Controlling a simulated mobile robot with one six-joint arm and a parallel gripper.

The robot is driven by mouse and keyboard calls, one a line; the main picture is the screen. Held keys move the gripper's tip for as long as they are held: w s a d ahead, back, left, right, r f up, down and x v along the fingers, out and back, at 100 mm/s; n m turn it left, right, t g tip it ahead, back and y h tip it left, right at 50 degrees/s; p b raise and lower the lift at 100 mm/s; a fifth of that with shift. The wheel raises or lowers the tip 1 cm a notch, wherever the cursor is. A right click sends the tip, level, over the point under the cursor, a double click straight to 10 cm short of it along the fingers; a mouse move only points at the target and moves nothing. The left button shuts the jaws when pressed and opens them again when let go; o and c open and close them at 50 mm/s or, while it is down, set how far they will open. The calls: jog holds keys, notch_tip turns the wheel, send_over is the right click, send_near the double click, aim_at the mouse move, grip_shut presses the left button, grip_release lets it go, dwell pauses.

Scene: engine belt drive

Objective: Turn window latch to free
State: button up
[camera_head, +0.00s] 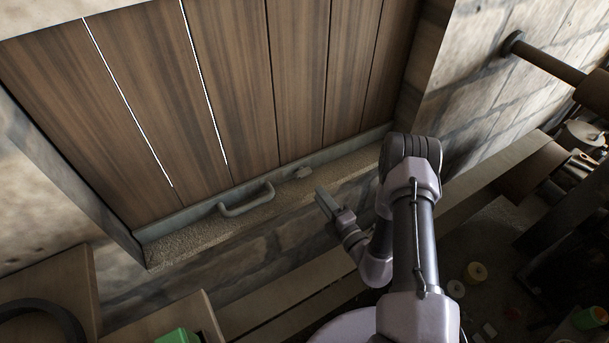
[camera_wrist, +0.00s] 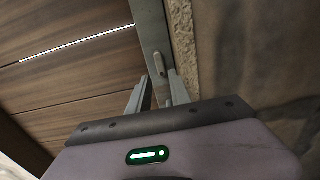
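The window latch (camera_head: 302,172) is a small grey piece on the metal bottom rail of a wooden plank shutter (camera_head: 235,90). In the wrist view the latch (camera_wrist: 158,64) is a short, rounded bar lying roughly along the rail, just beyond my fingertips. My gripper (camera_head: 323,195) is to the lower right of the latch in the head view.
A grey pull handle (camera_head: 247,198) sticks out from the same rail, left of the latch. A rough stone sill (camera_head: 190,245) runs below the rail. Wooden boxes (camera_head: 45,280) stand at lower left. A pipe (camera_head: 545,62) juts from the brick wall at upper right.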

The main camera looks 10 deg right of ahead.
aim_at(305, 175)
jog(key=b+x, duration=0.1)
jog(key=x, duration=0.8)
jog(key=shift+w, duration=0.1)
jog(key=shift+c, duration=0.5)
grip_shut()
